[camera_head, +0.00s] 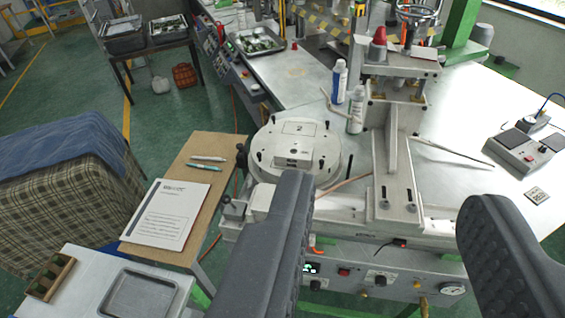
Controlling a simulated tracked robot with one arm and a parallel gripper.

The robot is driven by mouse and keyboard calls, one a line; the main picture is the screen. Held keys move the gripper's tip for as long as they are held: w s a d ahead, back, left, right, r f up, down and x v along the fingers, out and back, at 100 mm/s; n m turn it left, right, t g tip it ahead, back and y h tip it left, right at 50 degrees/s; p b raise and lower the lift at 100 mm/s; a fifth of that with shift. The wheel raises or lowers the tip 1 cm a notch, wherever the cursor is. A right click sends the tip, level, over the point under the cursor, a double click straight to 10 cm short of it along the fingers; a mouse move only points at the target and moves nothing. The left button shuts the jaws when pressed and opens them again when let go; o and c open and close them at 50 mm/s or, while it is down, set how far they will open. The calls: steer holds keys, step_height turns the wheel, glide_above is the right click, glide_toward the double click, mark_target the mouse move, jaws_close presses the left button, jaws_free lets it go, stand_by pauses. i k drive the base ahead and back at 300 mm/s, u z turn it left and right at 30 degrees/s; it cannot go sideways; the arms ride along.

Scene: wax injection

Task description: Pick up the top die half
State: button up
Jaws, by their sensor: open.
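A round, pale die (262,142) sits on the wax injection machine near the picture's middle. Small dark pegs stand around its top face, and a small white block (293,155) is at its front. I cannot make out the seam between the top half and what lies below. My gripper (388,192) is open, with one dark finger at lower centre and the other at lower right. The left finger hides part of the machine's front.
The machine's press column (395,120) stands just right of the die. A small table with a paper (172,212) and pens is at left. A grey tray (140,296) lies at lower left. The white tabletop (465,110) at right has clear room.

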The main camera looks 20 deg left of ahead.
mark_target(295, 154)
steer(key=u, duration=0.3)
steer(key=i, duration=1)
steer(key=z, duration=0.05)
steer(key=k, duration=1.15)
steer(key=z, duration=0.65)
steer(key=i, duration=1.15)
steer(key=u, duration=0.55)
steer(key=i, duration=0.55)
steer(key=u, duration=0.45)
